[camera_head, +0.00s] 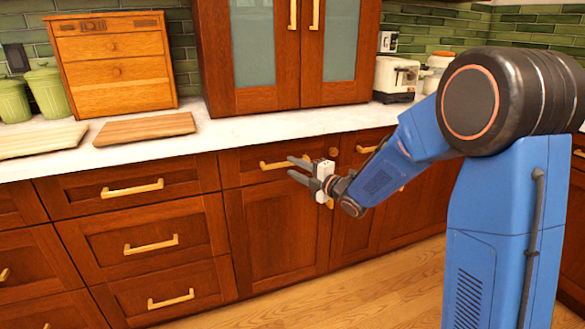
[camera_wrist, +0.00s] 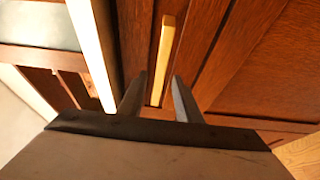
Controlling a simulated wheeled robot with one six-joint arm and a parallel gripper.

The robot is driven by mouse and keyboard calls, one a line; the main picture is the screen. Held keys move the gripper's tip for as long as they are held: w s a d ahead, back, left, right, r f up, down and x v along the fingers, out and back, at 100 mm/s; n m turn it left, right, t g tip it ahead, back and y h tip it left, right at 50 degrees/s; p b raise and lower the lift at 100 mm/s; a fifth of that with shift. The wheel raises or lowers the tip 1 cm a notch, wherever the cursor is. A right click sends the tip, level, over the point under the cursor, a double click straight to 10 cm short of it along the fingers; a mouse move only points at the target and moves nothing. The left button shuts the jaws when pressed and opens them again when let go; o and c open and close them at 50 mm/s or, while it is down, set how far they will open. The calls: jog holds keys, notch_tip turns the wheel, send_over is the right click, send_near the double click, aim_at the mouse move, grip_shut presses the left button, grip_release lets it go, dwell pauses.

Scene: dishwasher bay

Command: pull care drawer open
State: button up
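The front of a shallow wooden drawer (camera_head: 240,168) sits under the counter, with a horizontal brass bar handle (camera_head: 270,165). It looks shut. No label shows whether this is the care drawer. My gripper (camera_head: 293,167) is in front of the right part of this drawer, its fingers pointing left. In the wrist view, the open fingers (camera_wrist: 158,90) are apart, and the brass handle (camera_wrist: 166,50) runs lengthwise ahead, its near end appearing between them. Nothing is held. Whether a finger touches the handle cannot be told.
Left are several drawers with brass handles (camera_head: 150,245). A cupboard door (camera_head: 280,235) lies below the drawer. The pale counter (camera_head: 250,130) above carries a cutting board (camera_head: 146,128), a wooden box (camera_head: 115,65) and a toaster (camera_head: 395,75). The wooden floor (camera_head: 385,285) in front is clear.

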jog(key=shift+w+a, duration=0.5)
jog(key=shift+w, duration=0.05)
jog(key=shift+c, duration=0.3)
grip_shut()
jog(key=shift+s, duration=0.15)
